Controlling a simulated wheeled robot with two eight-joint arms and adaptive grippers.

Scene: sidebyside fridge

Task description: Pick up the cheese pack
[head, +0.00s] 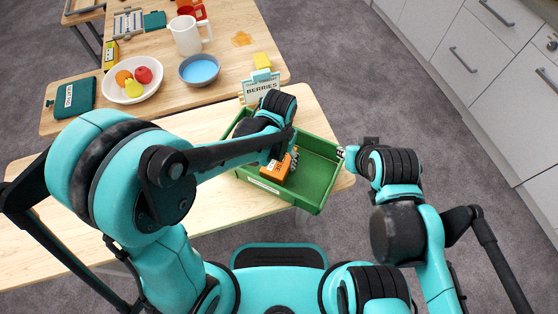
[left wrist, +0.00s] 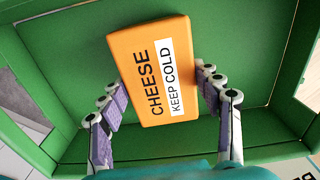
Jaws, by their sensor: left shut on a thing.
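The cheese pack (left wrist: 156,72) is an orange block marked "CHEESE KEEP COLD". In the left wrist view it sits between the two fingers of my left gripper (left wrist: 163,97), which is shut on it. The pack is in the green crate (left wrist: 262,125), tilted in the picture; I cannot tell if it touches the crate floor. In the head view the orange pack (head: 277,170) shows in the crate (head: 318,170), partly covered by my left gripper (head: 285,160). My right gripper (head: 342,152) is beside the crate's right edge; its opening is unclear.
A sign reading "BERRIES" (head: 262,87) stands behind the crate. A fruit bowl (head: 130,92), a blue bowl (head: 199,69) and a white pitcher (head: 186,35) are on the farther table. Grey drawers (head: 470,60) stand at the right.

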